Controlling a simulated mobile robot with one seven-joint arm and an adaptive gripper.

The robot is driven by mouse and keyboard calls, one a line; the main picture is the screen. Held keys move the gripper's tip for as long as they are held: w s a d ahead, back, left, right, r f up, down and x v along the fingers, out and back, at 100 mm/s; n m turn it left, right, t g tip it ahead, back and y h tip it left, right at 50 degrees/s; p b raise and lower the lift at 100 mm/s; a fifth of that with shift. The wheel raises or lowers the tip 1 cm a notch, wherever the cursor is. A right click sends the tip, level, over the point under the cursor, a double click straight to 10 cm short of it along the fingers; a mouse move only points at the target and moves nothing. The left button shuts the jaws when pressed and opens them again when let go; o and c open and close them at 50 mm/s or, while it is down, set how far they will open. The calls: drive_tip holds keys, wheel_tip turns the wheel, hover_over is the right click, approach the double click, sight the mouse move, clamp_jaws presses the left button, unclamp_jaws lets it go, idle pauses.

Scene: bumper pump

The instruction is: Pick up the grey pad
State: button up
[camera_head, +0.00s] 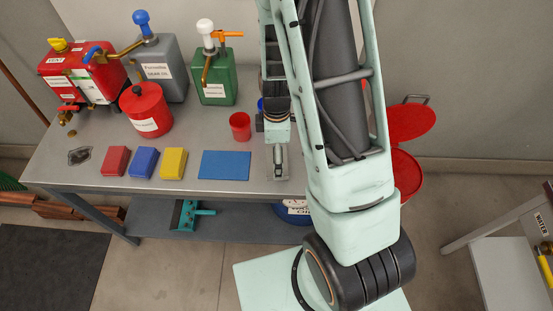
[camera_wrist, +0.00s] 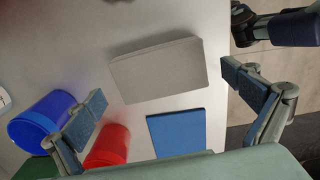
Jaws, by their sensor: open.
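The grey pad (camera_wrist: 158,70) is a flat rectangular block lying on the metal bench in the wrist view, near the bench edge. My gripper (camera_wrist: 165,100) is open, its fingers spread wide to the left and right of the pad and apart from it. Nothing is between the fingertips in their grip. In the head view my gripper (camera_head: 278,160) hangs over the bench just right of the blue mat (camera_head: 225,165) and covers most of the pad's area, so the pad is hard to make out there.
A red cup (camera_wrist: 110,145) and a blue cup (camera_wrist: 42,118) stand near the left finger. Red (camera_head: 115,161), blue (camera_head: 144,162) and yellow (camera_head: 174,163) blocks lie along the bench front. A green can (camera_head: 215,80) and other cans stand behind.

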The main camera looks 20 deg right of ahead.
drive_tip(key=shift+f, duration=0.9)
drive_tip(key=shift+c, duration=0.6)
drive_tip(key=c, duration=0.7)
drive_tip(key=shift+r, duration=0.15)
